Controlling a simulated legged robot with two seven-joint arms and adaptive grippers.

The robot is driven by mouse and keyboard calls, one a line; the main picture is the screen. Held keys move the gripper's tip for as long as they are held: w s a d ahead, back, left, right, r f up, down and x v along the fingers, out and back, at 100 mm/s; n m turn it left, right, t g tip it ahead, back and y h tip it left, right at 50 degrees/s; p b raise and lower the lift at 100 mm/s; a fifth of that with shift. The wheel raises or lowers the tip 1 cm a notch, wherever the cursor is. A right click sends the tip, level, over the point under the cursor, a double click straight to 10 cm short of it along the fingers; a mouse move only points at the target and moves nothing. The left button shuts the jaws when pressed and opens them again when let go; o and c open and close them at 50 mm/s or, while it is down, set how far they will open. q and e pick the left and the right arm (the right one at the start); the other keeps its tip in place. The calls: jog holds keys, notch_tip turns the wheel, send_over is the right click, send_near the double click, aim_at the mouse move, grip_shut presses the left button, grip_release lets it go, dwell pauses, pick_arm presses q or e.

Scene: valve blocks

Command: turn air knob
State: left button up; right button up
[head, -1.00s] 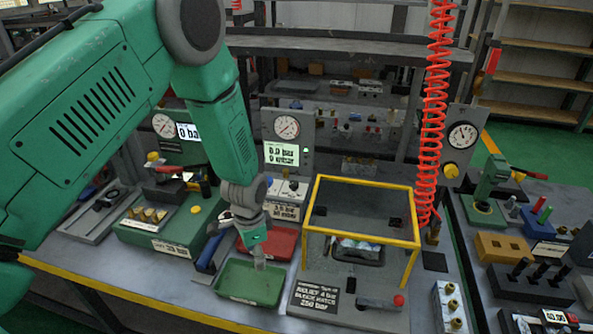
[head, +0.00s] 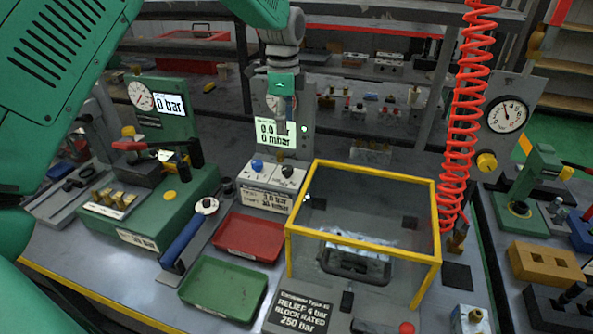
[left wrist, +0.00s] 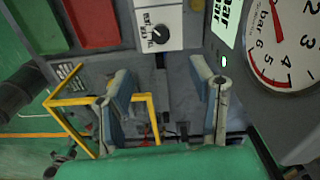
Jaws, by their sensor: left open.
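No knob is legibly labelled "air". A small panel (head: 268,186) below the middle gauge stand has a blue knob (head: 257,165) and a black knob (head: 287,171). The black knob also shows in the left wrist view (left wrist: 161,33) on a white labelled plate. A yellow knob (head: 487,161) sits below the right dial gauge (head: 507,115), near the red coiled hose (head: 458,130). My left gripper (head: 281,122) is raised in front of the middle gauge and partly hides it. Its fingers (left wrist: 163,88) are apart and empty in the left wrist view. My right gripper is out of view.
A yellow-framed clear box (head: 362,245) stands right of the red tray (head: 248,238) and green tray (head: 231,290). A green block (head: 150,215) with fittings stands left. The middle gauge's display (head: 276,134) reads 0.0 bar.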

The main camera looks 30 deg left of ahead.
aim_at(287, 167)
pick_arm(q)
notch_tip(287, 167, down, 14)
jog(key=shift+w, duration=0.15)
dwell(0.4)
grip_shut()
